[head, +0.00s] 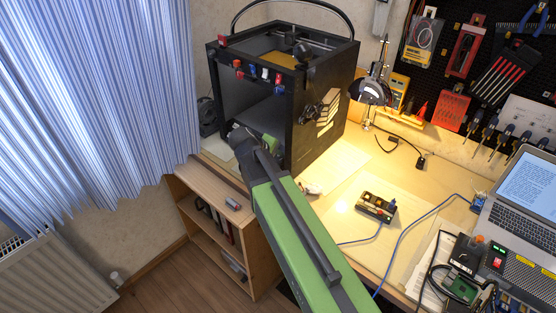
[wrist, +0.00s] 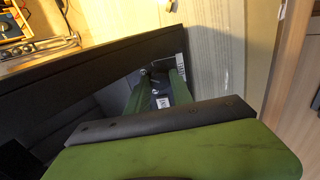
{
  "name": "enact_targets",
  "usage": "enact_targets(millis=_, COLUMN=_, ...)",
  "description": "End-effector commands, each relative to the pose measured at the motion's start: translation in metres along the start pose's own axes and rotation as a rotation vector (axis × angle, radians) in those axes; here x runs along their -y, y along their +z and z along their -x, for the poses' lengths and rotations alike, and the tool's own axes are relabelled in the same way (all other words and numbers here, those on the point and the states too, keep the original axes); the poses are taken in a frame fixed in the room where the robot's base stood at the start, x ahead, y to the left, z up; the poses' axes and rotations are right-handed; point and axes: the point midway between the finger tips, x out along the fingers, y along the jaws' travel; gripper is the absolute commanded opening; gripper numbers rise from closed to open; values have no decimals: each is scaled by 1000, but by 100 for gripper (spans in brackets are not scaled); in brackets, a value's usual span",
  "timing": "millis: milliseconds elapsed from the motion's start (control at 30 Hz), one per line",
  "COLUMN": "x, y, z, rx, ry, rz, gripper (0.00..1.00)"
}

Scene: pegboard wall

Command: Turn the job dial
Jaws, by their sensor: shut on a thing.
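The black box-shaped machine (head: 322,125) stands at the left end of the bench, with an open front. My gripper (head: 250,137) is at the lower front of this machine in the head view. In the wrist view my gripper (wrist: 158,85) has its two green fingers against the black front panel (wrist: 105,75). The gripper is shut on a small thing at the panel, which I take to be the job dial. The dial itself is mostly hidden by the fingers, and which way it points cannot be told.
A wooden shelf unit (head: 219,222) stands below and left of the machine. A small control box (head: 376,206) with a cable lies on the bench to the right. A lamp (head: 371,91) and a laptop (head: 525,185) stand further right. Blue curtains (head: 90,90) hang at left.

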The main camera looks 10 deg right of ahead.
Motion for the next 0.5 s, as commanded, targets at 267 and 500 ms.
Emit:
enact_targets(millis=267, x=0, y=0, z=0, rx=0, ry=0, rz=65, gripper=0)
enact_targets(millis=500, x=0, y=0, z=0, rx=-1, ry=0, rz=233, gripper=0)
